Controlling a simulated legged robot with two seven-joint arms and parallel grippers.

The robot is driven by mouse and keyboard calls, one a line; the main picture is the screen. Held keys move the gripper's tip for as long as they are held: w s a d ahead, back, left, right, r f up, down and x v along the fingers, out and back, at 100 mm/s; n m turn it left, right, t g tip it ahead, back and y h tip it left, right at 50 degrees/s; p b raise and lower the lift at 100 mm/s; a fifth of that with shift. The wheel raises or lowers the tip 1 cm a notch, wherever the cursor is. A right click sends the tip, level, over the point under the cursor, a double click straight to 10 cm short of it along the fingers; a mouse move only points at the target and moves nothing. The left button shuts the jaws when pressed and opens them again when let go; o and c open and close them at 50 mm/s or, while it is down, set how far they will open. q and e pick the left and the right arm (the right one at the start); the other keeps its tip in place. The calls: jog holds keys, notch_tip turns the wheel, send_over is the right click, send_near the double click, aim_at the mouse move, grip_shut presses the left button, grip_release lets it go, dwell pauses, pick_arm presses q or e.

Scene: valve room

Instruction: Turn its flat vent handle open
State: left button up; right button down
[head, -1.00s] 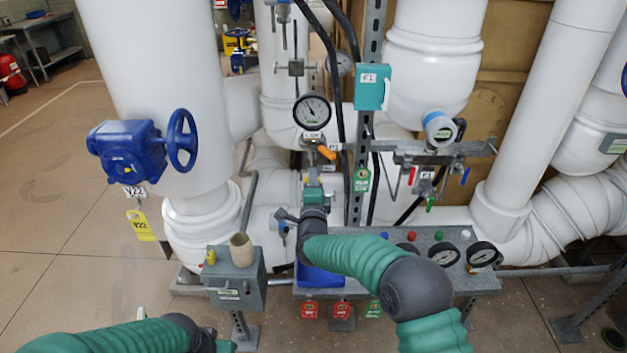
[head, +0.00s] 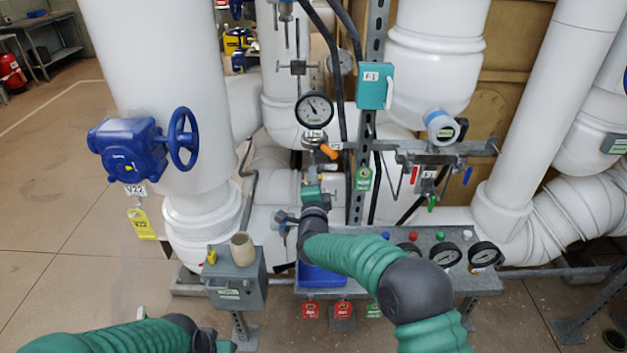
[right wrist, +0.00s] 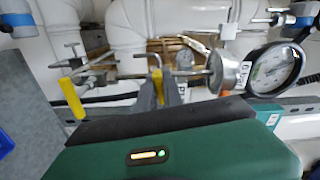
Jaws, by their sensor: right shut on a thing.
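In the right wrist view, my right gripper (right wrist: 160,84) is shut on a flat yellow handle (right wrist: 157,86). The handle stands nearly upright between the two grey fingers, beside a thin horizontal pipe. A second yellow handle (right wrist: 72,98) slants at the left, apart from the fingers. In the head view, my right gripper (head: 310,180) is below the round gauge (head: 314,110) and the orange handle (head: 328,152); my gripper and arm hide most of what it holds. My left arm enters at the bottom left, and only a little of the left gripper (head: 225,346) shows; its fingers are out of frame.
A gauge (right wrist: 272,70) is close on the right in the wrist view. In the head view, a grey box (head: 236,278) stands left of my right arm. A blue handwheel valve (head: 130,150) is farther left. A panel with small dials (head: 445,254) lies beside my right arm.

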jog(key=n, duration=0.3)
jog(key=shift+f+n+b, duration=0.3)
jog(key=shift+f+b, duration=0.05)
jog(key=n, duration=0.3)
jog(key=shift+n, duration=0.3)
jog(key=n, duration=0.4)
jog(key=shift+n, duration=0.3)
jog(key=n+p, duration=0.1)
jog(key=n, duration=0.3)
jog(key=c, duration=1.5)
grip_release()
jog(key=shift+r, duration=0.15)
